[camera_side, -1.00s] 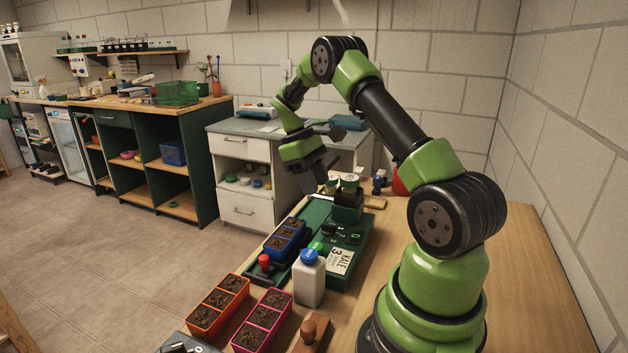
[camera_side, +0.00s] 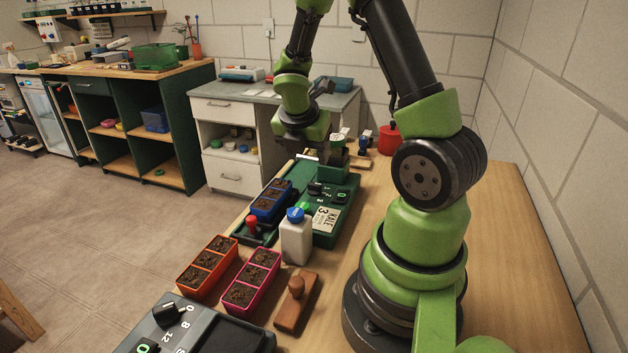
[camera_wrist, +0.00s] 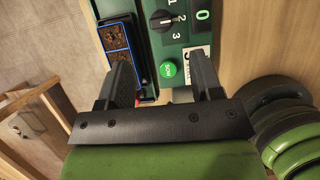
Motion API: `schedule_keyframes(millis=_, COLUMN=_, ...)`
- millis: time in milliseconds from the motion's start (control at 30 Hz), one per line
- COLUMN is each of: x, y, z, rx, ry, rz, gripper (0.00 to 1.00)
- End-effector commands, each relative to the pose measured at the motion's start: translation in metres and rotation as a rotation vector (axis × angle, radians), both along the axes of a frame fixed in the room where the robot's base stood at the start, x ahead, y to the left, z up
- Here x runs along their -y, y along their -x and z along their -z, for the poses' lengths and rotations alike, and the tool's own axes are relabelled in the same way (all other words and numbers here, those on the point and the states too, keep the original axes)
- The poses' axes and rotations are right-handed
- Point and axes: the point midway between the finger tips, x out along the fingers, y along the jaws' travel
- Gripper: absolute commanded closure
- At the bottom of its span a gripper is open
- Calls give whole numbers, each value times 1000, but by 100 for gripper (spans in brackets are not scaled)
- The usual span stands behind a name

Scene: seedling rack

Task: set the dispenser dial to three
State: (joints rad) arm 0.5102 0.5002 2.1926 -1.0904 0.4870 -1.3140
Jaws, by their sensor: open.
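The green dispenser (camera_side: 318,237) stands on the wooden bench; its panel tops the wrist view. Its black dial (camera_wrist: 160,20) has the numbers 1, 2 and 3 beside it. The knob's bar seems to point toward 2, though it is small. A display (camera_wrist: 203,15) next to it reads 0. A round green button (camera_wrist: 168,70) sits below the dial. The side view also shows the dial (camera_side: 315,188). My gripper (camera_wrist: 165,76) is open and empty, its fingers apart with the button between them in the picture. In the side view it points down near the dispenser's far end, fingertips hard to see.
A white bottle with a blue cap (camera_side: 296,243) stands close in front of the dispenser. A blue soil tray (camera_side: 270,206) lies along its left, near a red knob (camera_side: 252,224). Orange (camera_side: 190,278) and pink (camera_side: 240,298) trays and a wooden stamp (camera_side: 295,305) are nearer.

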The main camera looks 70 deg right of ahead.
Motion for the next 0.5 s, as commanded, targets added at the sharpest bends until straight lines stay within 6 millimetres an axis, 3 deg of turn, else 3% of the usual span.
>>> schedule_keyframes(millis=500, x=24, y=1, z=62, rx=-5, ry=-5, rz=-3, gripper=40)
